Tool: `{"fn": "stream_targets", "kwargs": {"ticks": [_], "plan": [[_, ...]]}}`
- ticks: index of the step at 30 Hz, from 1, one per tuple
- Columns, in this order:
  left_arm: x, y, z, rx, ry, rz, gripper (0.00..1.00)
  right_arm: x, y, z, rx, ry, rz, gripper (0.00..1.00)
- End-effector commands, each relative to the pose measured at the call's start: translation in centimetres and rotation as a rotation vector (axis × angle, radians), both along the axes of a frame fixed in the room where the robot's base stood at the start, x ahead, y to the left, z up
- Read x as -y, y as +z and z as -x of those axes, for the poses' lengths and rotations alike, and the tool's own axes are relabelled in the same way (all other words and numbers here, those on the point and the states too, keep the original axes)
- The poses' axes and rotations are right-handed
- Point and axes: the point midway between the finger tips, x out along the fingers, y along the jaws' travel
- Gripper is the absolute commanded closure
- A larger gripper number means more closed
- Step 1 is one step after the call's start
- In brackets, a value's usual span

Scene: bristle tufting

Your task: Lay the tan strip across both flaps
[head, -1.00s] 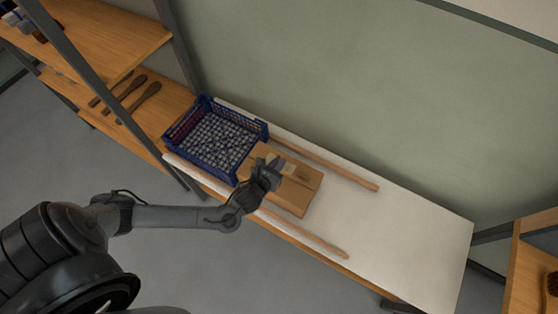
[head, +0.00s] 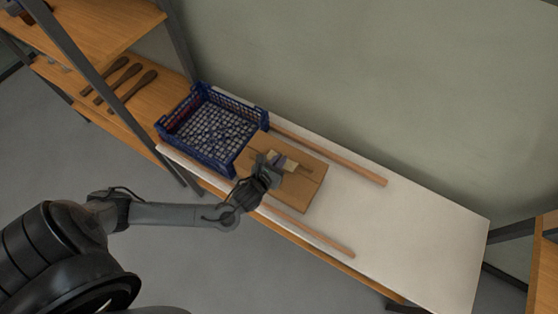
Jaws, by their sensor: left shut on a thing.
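A closed brown cardboard box (head: 306,187) lies on the white bench top, its two top flaps seen from above. My left gripper (head: 273,163) is over the left part of the box and hides part of it. It is shut on a small pale tan piece (head: 290,166), which looks like the tan strip. The strip sits at or just above the flaps; I cannot tell whether it touches them. A short brown mark shows on the box beside it. My right gripper is not in view.
Long wooden rails (head: 350,170) run along the bench's back and front. The white bench top (head: 420,225) is clear to the right. Brushes (head: 138,87) lie on a wooden shelf at left.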

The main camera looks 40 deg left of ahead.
Motion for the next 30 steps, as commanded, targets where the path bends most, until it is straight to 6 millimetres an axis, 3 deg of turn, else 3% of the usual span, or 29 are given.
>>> {"fn": "stream_targets", "kwargs": {"ticks": [30], "plan": [[-0.02, -1.04, 0.00, -0.001, 0.001, 0.000, 1.00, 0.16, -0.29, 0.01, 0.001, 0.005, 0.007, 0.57]]}}
